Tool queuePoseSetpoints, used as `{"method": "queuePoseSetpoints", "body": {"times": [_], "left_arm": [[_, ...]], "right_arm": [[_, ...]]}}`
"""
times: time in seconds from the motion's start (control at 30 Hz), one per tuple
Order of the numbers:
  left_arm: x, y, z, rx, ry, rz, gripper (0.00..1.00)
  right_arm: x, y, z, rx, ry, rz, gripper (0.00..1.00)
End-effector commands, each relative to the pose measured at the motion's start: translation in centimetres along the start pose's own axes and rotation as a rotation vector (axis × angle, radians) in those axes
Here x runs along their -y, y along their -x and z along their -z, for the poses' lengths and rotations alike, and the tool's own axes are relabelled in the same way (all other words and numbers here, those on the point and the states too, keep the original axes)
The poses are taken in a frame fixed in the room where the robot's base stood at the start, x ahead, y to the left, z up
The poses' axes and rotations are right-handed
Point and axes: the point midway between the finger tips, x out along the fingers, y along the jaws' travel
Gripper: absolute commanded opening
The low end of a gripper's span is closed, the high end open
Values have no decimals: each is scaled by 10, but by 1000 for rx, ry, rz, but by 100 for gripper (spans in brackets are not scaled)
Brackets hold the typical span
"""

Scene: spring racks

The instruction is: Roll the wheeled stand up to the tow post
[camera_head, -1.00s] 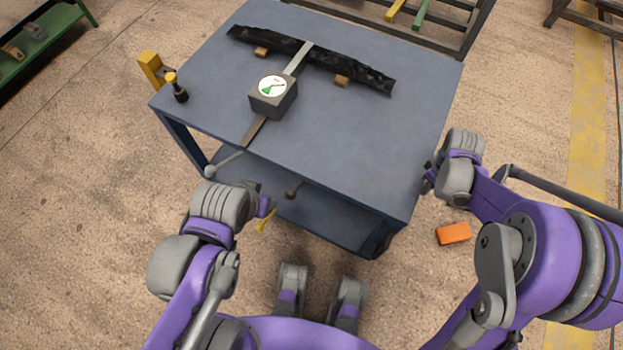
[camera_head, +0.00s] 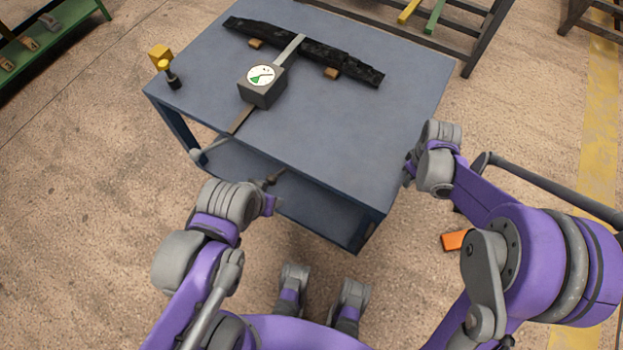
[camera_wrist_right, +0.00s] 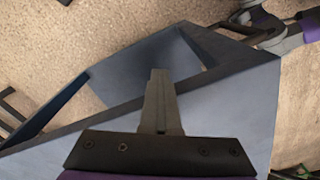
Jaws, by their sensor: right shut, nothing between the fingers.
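The wheeled stand is a blue-grey table (camera_head: 330,140) with a lower shelf; it fills the middle of the head view, and its wheels are not clear.
An orange block (camera_head: 454,240) lies on the floor. A green bench (camera_head: 50,40) and a rack (camera_head: 440,30) stand behind.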

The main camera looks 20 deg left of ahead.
Motion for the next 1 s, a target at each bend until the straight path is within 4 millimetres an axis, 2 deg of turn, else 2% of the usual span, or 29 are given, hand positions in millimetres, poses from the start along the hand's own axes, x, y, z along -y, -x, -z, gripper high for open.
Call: {"method": "queuePoseSetpoints", "body": {"times": [0.1,1.0], "left_arm": [[0,-1,0,0,0,0,50],[0,-4,-2,2,0,0,50]], "right_arm": [[6,0,10,-5,4,2,0],[37,0,64,-4,3,1,0]]}}
